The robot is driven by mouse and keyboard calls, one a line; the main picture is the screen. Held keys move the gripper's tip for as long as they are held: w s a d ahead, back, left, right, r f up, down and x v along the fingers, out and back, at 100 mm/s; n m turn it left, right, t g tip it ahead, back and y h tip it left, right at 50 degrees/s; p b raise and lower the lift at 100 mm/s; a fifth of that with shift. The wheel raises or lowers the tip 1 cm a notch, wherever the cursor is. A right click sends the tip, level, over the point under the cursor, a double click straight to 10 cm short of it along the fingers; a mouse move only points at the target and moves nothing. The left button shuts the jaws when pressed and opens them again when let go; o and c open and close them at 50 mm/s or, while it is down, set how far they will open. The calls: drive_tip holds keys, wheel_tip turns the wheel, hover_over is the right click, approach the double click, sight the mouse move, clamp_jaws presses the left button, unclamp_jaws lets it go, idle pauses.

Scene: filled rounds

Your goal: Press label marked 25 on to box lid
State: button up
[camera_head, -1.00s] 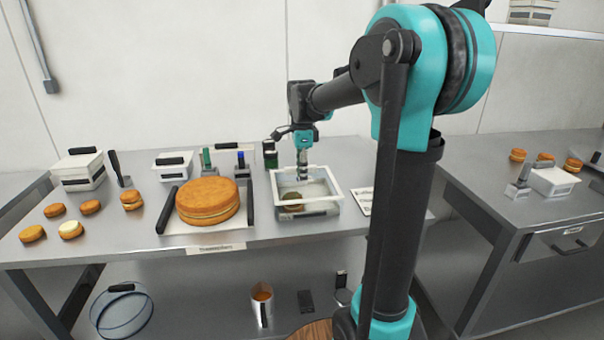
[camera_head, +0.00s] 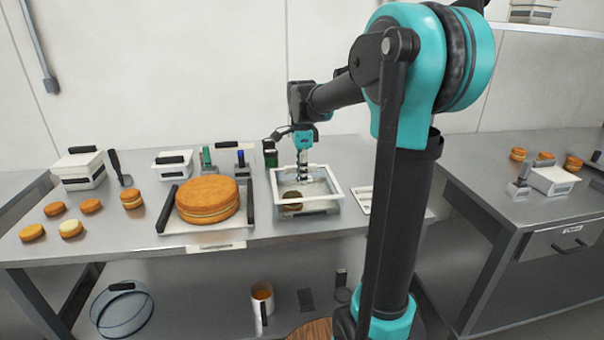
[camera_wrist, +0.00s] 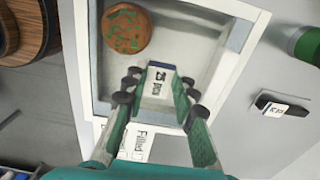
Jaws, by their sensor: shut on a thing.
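My gripper (camera_wrist: 158,97) is shut on a small white label block (camera_wrist: 158,80) whose print reads like "25 pcs". The block sits between the fingers, above the pale-rimmed box (camera_wrist: 253,13). In the head view my gripper (camera_head: 303,172) reaches down over the same box (camera_head: 336,196). A brown round with green marks (camera_wrist: 127,28) shows within the box, near one corner. I cannot tell whether a clear lid covers the box, or whether the label touches any surface.
A second small labelled block (camera_wrist: 283,104) lies beside the box. A card reading "Filled" (camera_wrist: 137,143) lies along another side.

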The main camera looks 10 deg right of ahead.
drive_tip(key=o, duration=0.8)
drive_tip(key=shift+o, duration=0.6)
drive_tip(key=o, duration=0.3)
drive_tip(key=shift+o, duration=0.2)
drive_tip(key=shift+r, duration=3.45)
